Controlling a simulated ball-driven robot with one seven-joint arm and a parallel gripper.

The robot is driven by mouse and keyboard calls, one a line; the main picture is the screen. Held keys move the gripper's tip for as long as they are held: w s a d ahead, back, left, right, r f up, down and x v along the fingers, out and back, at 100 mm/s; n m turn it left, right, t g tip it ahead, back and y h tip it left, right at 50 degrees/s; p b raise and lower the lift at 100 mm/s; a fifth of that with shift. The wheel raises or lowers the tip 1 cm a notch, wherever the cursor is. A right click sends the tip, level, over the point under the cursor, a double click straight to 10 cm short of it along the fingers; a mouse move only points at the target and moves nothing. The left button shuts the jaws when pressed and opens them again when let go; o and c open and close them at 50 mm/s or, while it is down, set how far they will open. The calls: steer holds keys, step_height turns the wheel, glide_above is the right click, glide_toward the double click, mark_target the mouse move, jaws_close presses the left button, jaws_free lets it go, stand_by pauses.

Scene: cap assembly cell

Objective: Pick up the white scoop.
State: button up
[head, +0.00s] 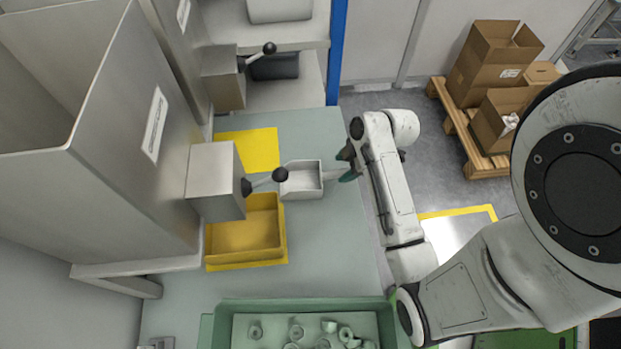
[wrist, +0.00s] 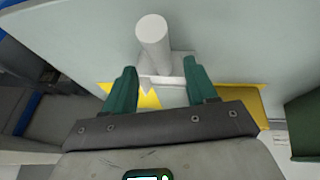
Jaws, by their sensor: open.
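The white scoop (head: 301,184) lies on the pale green worktop, beside the yellow tray, with its handle pointing right toward my gripper (head: 347,164). In the wrist view my gripper (wrist: 160,78) is open, with a green finger on each side. The scoop's round handle (wrist: 153,42) shows between and just beyond the fingertips, with a gap to each finger. I cannot tell how deep the handle sits between the fingers. Part of the scoop's body is seen past the handle.
A yellow tray (head: 245,252) stands below a grey hopper (head: 130,130) with a black-knobbed lever (head: 279,175) close to the scoop. A green bin (head: 222,331) with several pale caps is at the front. The worktop (head: 335,250) right of the tray is clear.

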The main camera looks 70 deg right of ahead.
mark_target(340, 172)
steer(key=shift+p+x, duration=0.55)
steer(key=shift+x, duration=2.05)
steer(key=shift+s, duration=0.1)
steer(key=shift+c, duration=0.3)
jaws_close()
